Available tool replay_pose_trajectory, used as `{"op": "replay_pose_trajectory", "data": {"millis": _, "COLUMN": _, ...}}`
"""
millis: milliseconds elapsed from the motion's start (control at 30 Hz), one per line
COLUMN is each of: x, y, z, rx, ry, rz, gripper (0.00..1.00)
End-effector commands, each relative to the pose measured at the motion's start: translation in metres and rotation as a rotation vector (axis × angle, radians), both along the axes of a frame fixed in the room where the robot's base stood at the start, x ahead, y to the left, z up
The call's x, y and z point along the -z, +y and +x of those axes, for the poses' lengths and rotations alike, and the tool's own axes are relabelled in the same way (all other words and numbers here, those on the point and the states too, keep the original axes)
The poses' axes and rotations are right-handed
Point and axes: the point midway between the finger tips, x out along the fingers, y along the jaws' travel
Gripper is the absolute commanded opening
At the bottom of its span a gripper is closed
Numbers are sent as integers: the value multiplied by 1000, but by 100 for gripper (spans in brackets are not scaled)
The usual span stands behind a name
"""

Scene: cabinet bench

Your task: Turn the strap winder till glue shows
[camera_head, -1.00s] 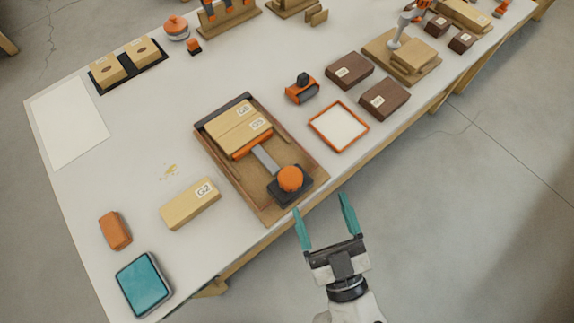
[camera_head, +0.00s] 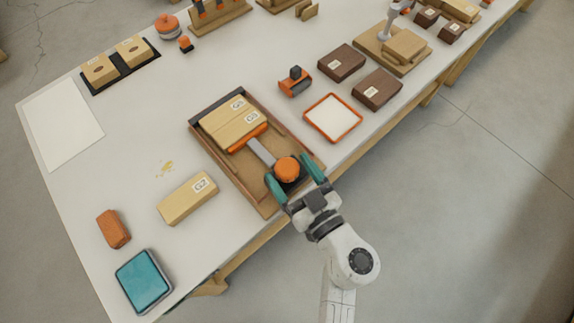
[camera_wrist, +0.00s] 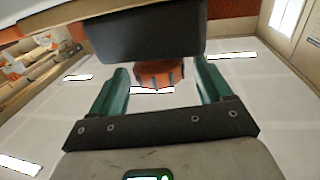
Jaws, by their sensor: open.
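The strap winder is an orange knob (camera_head: 286,169) on a dark base at the near end of a wooden tray (camera_head: 262,203). A grey bar (camera_head: 261,151) runs from it to an orange pusher (camera_head: 246,140) against two light wood blocks (camera_head: 230,121) lying side by side. My gripper (camera_head: 288,174) is open, its teal fingers on either side of the knob. In the wrist view the knob (camera_wrist: 158,74) shows between the fingers with gaps visible, below the dark base (camera_wrist: 150,38). I cannot see glue at the blocks' joint.
A light block marked G2 (camera_head: 188,197), an orange-brown block (camera_head: 113,229) and a teal-topped device (camera_head: 144,281) lie left of the tray. An orange-rimmed tray (camera_head: 333,118), an orange-black tool (camera_head: 295,81) and dark blocks (camera_head: 377,89) lie right. Floor is clear in front.

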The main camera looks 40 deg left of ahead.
Motion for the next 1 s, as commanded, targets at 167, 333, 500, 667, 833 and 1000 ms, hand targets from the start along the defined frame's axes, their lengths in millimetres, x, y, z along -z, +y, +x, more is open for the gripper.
{"op": "replay_pose_trajectory", "data": {"millis": 167, "x": 1, "y": 15, "z": 4, "rx": -1, "ry": 0, "rz": -1, "gripper": 79}}
{"op": "replay_pose_trajectory", "data": {"millis": 333, "x": 0, "y": 18, "z": 4, "rx": 0, "ry": 0, "rz": 0, "gripper": 79}}
{"op": "replay_pose_trajectory", "data": {"millis": 500, "x": 0, "y": 18, "z": 4, "rx": 0, "ry": 0, "rz": 0, "gripper": 79}}
{"op": "replay_pose_trajectory", "data": {"millis": 667, "x": 0, "y": 18, "z": 4, "rx": 0, "ry": 0, "rz": 0, "gripper": 64}}
{"op": "replay_pose_trajectory", "data": {"millis": 833, "x": 0, "y": 18, "z": 4, "rx": 0, "ry": 0, "rz": 0, "gripper": 47}}
{"op": "replay_pose_trajectory", "data": {"millis": 1000, "x": 0, "y": 17, "z": 4, "rx": 0, "ry": 0, "rz": 0, "gripper": 31}}
